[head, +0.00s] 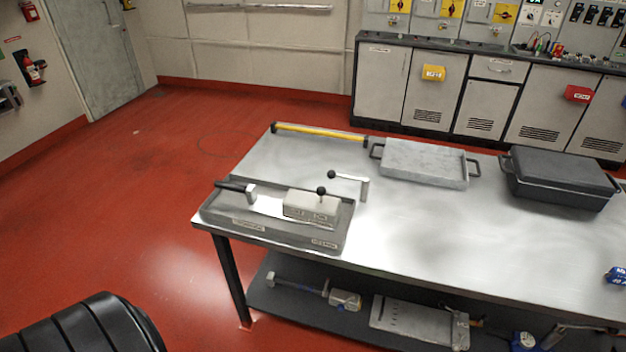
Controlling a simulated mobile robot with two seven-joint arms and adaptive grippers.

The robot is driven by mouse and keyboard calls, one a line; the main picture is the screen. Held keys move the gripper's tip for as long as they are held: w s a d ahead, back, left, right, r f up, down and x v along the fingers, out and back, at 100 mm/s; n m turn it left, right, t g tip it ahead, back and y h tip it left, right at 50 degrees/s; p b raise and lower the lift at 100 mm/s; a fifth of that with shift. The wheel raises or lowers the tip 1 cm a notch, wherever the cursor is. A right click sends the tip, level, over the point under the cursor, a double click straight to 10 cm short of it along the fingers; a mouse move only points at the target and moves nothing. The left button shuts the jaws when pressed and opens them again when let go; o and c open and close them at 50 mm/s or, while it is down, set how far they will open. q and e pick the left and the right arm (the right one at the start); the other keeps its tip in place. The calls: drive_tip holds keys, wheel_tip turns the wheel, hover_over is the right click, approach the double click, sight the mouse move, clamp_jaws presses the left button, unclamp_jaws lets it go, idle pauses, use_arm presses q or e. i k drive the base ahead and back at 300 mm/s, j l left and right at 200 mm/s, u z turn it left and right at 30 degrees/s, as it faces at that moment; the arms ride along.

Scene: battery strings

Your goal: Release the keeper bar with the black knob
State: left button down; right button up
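A grey fixture tray (222,213) sits at the near left corner of the metal table. A pale block (309,207) stands in it, with a black knob (321,191) on a short stem on top. A silver bar (349,178) with a black ball knob (332,174) at its left end reaches to an upright bracket (364,189) at the tray's right edge. I cannot tell for sure which of these is the keeper bar. A black-handled part (235,187) lies at the tray's back left. Neither of my grippers is in view.
A yellow bar (318,132) lies along the table's back edge. A light grey handled tray (425,163) and a black lidded case (560,178) stand to the right. The table's middle front is clear. The lower shelf (290,312) holds several tools. Cabinets (380,85) line the back wall.

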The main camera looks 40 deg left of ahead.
sight(331, 173)
drive_tip(key=j, duration=0.55)
drive_tip(key=i+j+u, duration=0.1)
drive_tip(key=j, duration=0.45)
drive_tip(key=i+j, duration=0.1)
drive_tip(key=j, duration=0.4)
